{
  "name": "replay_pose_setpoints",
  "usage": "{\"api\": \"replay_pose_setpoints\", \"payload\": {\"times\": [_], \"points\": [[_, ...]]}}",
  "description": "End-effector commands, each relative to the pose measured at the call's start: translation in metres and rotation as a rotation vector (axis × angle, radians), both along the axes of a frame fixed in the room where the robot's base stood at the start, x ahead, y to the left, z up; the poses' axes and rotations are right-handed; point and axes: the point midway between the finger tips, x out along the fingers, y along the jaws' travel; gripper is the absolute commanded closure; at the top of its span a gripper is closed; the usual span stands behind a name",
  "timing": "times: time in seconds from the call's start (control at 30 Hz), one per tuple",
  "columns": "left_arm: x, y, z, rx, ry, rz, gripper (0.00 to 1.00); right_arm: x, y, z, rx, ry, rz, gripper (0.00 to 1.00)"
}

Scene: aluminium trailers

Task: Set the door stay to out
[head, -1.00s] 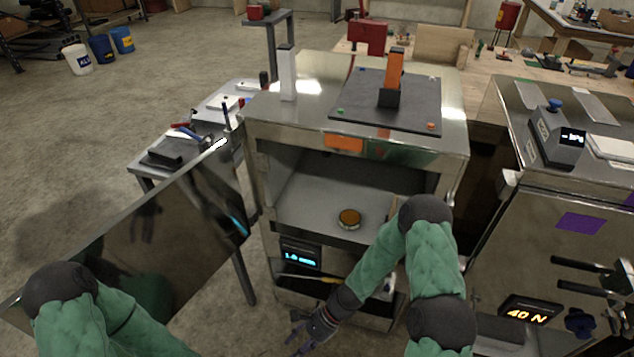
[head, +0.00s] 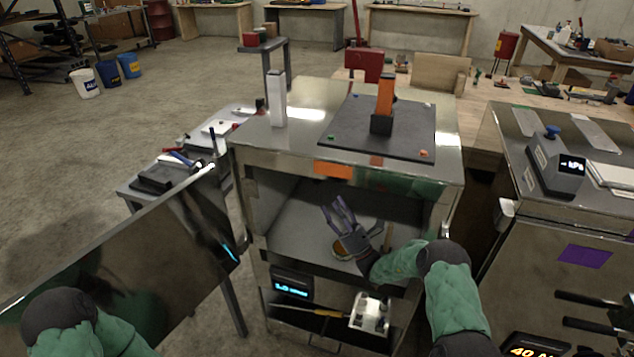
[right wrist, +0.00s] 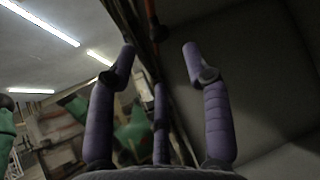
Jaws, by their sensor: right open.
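The metal cabinet (head: 340,168) has an open front compartment. Its door (head: 120,255) stands swung open to the left, its shiny panel facing me. I cannot make out the door stay for certain; a dark strip runs along the door's hinge side. My right gripper (head: 335,207) is open and empty, fingers pointing up and left at the compartment's mouth. In the right wrist view the spread fingers (right wrist: 159,48) show with nothing between them, a grey wall to the right. My left arm shows at lower left, but its gripper is out of view.
A second cabinet (head: 560,230) stands close on the right.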

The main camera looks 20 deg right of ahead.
Motion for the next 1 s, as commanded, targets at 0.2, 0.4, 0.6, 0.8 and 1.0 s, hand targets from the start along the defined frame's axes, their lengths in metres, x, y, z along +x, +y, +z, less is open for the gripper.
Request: {"api": "replay_pose_setpoints", "payload": {"times": [0.2, 0.4, 0.6, 0.8, 1.0], "points": [[0.0, 0.0, -0.011, 0.0, 0.0, 0.0, 0.6, 0.021, 0.015, 0.023, -0.002, -0.002, 0.003, 0.5], [0.0, 0.0, -0.021, 0.0, 0.0, 0.0, 0.6, 0.041, 0.029, 0.048, -0.003, -0.001, 0.004, 0.5], [0.0, 0.0, -0.026, 0.0, 0.0, 0.0, 0.6, 0.054, 0.038, 0.063, -0.003, 0.002, 0.003, 0.5], [0.0, 0.0, -0.028, 0.0, 0.0, 0.0, 0.6, 0.058, 0.04, 0.069, -0.002, 0.003, 0.003, 0.5], [0.0, 0.0, -0.027, 0.0, 0.0, 0.0, 0.6, 0.059, 0.04, 0.07, -0.002, 0.003, 0.003, 0.5]]}}
